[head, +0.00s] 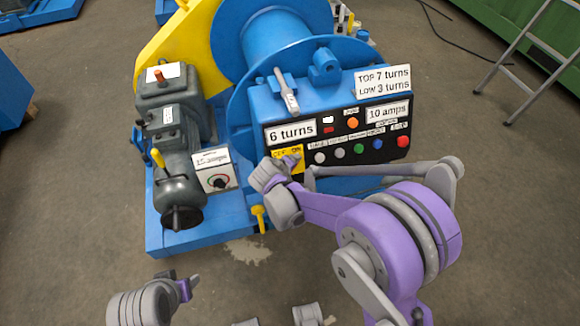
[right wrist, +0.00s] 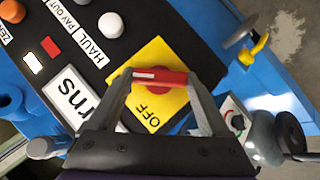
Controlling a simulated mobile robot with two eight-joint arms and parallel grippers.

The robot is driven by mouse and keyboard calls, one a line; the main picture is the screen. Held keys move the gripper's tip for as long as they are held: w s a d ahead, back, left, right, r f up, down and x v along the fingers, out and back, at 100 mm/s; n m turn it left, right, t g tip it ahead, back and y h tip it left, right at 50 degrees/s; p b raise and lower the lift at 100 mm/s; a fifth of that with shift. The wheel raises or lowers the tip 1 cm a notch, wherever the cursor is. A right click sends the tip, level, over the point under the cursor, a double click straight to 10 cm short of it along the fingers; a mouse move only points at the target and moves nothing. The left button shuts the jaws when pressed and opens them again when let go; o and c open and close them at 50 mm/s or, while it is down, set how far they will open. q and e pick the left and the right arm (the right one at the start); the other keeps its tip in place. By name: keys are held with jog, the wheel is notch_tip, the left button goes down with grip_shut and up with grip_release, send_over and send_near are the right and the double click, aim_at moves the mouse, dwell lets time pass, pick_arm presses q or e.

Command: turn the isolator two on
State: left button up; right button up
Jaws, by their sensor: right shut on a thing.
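In the right wrist view a red rotary handle (right wrist: 172,77) with a white mark sits on a yellow switch plate (right wrist: 152,112). The word OFF shows on the plate's lower part. My right gripper (right wrist: 160,80) is shut on the red handle, one finger at each end. In the head view the same yellow plate (head: 295,163) is at the panel's lower left, partly hidden by my right gripper (head: 272,170). The handle itself is hidden there. My left gripper (head: 182,288) is low at the left, away from the machine; its jaws are not clear.
The black control panel (head: 335,140) has several coloured buttons beside the plate. A white box with a rotary knob (head: 219,181) stands to its left, near a grey motor (head: 178,190). A yellow lever (head: 259,218) sticks out below. Floor in front is clear.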

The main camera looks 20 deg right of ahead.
jog(key=o, duration=1.2)
jog(key=p+v, duration=0.1)
jog(key=v, duration=1)
jog(key=shift+d+p, duration=0.15)
jog(key=shift+p, duration=0.2)
jog(key=s+d+r+m+y+p, duration=0.1)
jog(key=s+d+r+m+p, duration=0.1)
jog(key=s, duration=0.5)
jog(key=s+d+r+m+g+y+p, duration=0.1)
jog(key=s+d+r+m+y+p, duration=0.1)
jog(key=s, duration=0.5)
jog(key=s+d+r+m+y+p, duration=0.2)
jog(key=s+d+r+p, duration=0.1)
jog(key=s+r+p, duration=0.2)
jog(key=shift+s+d+r+g+p, duration=0.2)
jog(key=shift+s+r, duration=0.25)
jog(key=shift+r, duration=0.2)
jog(key=shift+s+d+r+g+p, duration=0.1)
jog(key=shift+s+d+r+p, duration=0.05)
jog(key=shift+s+r, duration=0.4)
